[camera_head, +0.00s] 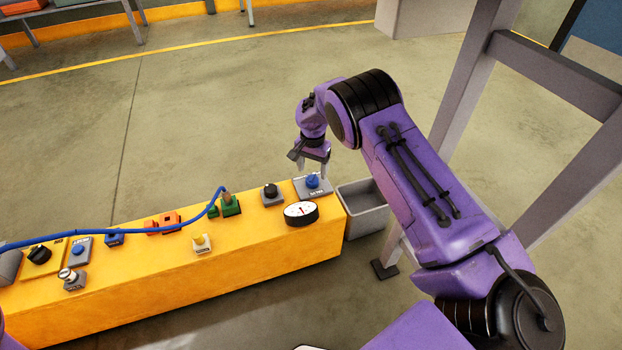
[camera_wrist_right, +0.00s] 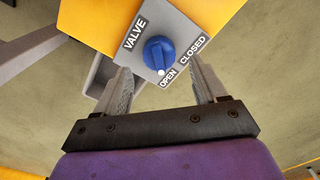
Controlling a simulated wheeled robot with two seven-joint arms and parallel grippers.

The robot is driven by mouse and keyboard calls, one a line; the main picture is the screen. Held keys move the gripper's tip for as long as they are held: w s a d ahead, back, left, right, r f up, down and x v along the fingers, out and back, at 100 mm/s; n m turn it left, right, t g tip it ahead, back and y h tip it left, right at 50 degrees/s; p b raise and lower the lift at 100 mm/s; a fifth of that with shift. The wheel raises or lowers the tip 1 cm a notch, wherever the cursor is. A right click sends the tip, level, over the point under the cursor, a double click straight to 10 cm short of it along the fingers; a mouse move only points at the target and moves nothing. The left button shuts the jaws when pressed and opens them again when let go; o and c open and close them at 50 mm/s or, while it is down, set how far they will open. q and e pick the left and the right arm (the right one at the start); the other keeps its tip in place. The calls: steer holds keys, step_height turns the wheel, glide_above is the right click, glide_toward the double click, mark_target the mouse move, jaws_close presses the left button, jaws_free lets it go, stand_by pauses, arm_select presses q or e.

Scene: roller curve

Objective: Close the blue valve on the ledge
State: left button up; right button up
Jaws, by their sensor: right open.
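The blue valve (camera_head: 312,181) is a round knob on a grey plate at the right end of the yellow ledge (camera_head: 180,285). In the right wrist view the blue valve (camera_wrist_right: 157,58) sits on its plate labelled VALVE, OPEN and CLOSED, and its white mark points at OPEN. My right gripper (camera_head: 312,169) is over the valve, pointing down. In the right wrist view the right gripper (camera_wrist_right: 160,72) is open and empty, with a finger either side of the knob in the picture. I cannot tell whether it touches. My left gripper is out of view.
A black knob (camera_head: 270,191) and a white gauge (camera_head: 301,213) stand close by on the ledge. A green block (camera_head: 230,206) with a blue cable (camera_head: 120,230) lies farther left. A grey bin (camera_head: 366,208) stands right of the ledge, near a grey frame post (camera_head: 462,85).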

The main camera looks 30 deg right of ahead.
mark_target(311, 176)
step_height(311, 176, down, 4)
steer(key=shift+r+b, duration=0.2)
steer(key=shift+b, duration=0.25)
steer(key=c, duration=1.1)
steer(key=shift+o, duration=0.2)
steer(key=shift+r+n+p, duration=0.25)
steer(key=shift+n+p, duration=0.95)
steer(key=shift+p, duration=0.15)
steer(key=n+p, duration=0.1)
steer(key=n, duration=0.2)
steer(key=shift+f+n+p, duration=0.1)
steer(key=shift+n+p, duration=0.2)
steer(key=n+p, duration=0.1)
steer(key=n, duration=0.4)
steer(key=shift+w+a, duration=0.1)
steer(key=shift+a, duration=0.05)
steer(key=n, duration=0.6)
steer(key=shift+a+n, duration=0.1)
steer(key=shift+n, duration=0.3)
